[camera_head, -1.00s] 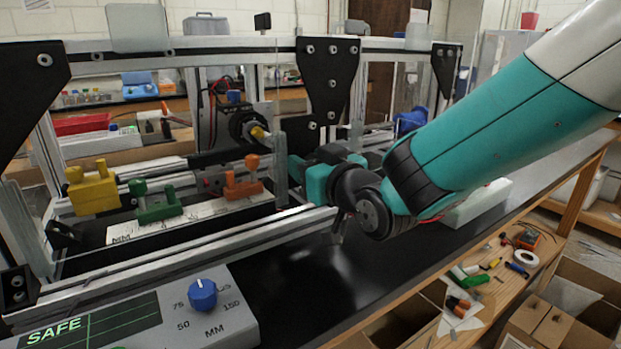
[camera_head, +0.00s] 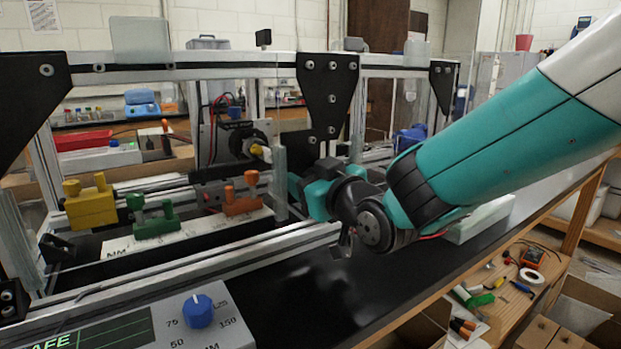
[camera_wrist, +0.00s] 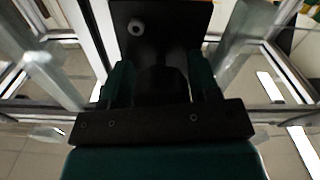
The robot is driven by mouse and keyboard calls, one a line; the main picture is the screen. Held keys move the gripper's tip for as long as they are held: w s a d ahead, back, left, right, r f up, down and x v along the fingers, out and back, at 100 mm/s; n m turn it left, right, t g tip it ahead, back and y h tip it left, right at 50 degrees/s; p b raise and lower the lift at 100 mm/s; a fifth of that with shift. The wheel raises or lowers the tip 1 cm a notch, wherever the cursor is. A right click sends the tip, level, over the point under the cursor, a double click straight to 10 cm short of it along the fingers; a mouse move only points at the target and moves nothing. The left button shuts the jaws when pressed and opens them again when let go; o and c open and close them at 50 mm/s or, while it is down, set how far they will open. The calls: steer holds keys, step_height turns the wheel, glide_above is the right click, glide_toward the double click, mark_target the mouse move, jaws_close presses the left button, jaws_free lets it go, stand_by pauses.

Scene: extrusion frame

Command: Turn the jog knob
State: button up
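The jog knob is a blue round knob (camera_head: 198,311) with a white pointer line. It stands on a grey control panel (camera_head: 228,322) at the lower left of the head view, among printed numbers and "MM". The pointer points up in the picture, between 75 and 125. My gripper (camera_head: 302,190) is beside the extrusion frame, behind and right of the knob, well apart from it. In the wrist view my gripper's two dark teal fingers (camera_wrist: 163,75) stand apart, with a black plate of the frame in front. The knob is not in the wrist view.
The extrusion frame (camera_head: 220,62) has clear panels and black plates. Inside are yellow (camera_head: 90,204), green (camera_head: 152,219) and orange (camera_head: 241,196) blocks. A green-lettered screen (camera_head: 95,338) is left of the knob. The black bench top (camera_head: 290,300) right of the panel is clear.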

steer(key=shift+s, duration=0.1)
steer(key=b+v, duration=0.7)
steer(key=v, duration=1)
steer(key=shift+d+b, duration=0.2)
steer(key=shift+b, duration=0.2)
